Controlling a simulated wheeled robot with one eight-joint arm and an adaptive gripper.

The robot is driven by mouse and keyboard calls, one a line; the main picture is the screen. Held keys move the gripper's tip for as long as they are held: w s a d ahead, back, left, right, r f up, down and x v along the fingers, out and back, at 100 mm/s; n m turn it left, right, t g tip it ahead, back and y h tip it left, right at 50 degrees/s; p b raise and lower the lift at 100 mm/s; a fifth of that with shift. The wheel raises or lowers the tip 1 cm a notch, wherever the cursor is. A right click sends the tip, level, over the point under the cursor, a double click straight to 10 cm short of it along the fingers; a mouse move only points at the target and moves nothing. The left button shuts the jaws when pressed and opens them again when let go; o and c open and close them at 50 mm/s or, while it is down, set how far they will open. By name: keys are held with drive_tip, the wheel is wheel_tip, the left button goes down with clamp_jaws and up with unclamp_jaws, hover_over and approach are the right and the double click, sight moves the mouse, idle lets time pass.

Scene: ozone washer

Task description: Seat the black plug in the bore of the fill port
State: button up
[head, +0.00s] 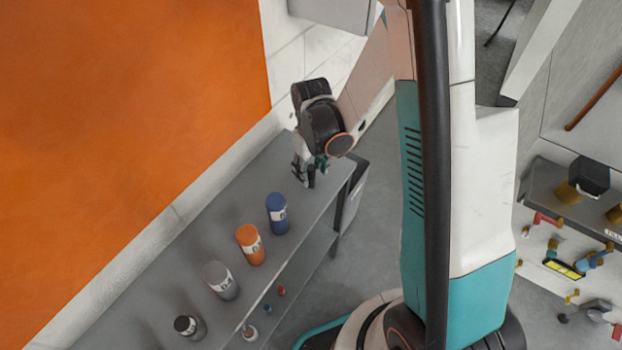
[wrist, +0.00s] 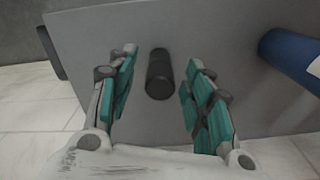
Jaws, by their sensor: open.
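The black plug (wrist: 159,75) is a short dark cylinder on the grey bench top in the wrist view. My gripper (wrist: 163,61) is open, with one teal-padded finger on each side of the plug. Gaps show between the plug and both fingers. In the head view my gripper (head: 309,171) hangs low over the far end of the bench, and I cannot make out the plug apart from the dark fingers there. I cannot identify the fill port or its bore in either view.
On the bench (head: 190,250) stand a blue bottle (head: 277,214), an orange bottle (head: 250,245), a grey bottle (head: 222,281) and a black-topped bottle (head: 190,328). The blue one also shows in the wrist view (wrist: 291,53). Brass and coloured fittings (head: 567,262) are at the right.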

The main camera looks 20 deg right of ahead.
drive_tip(key=shift+c, duration=0.2)
drive_tip(key=c, duration=1)
drive_tip(key=shift+r, duration=0.1)
drive_tip(key=shift+c, duration=0.2)
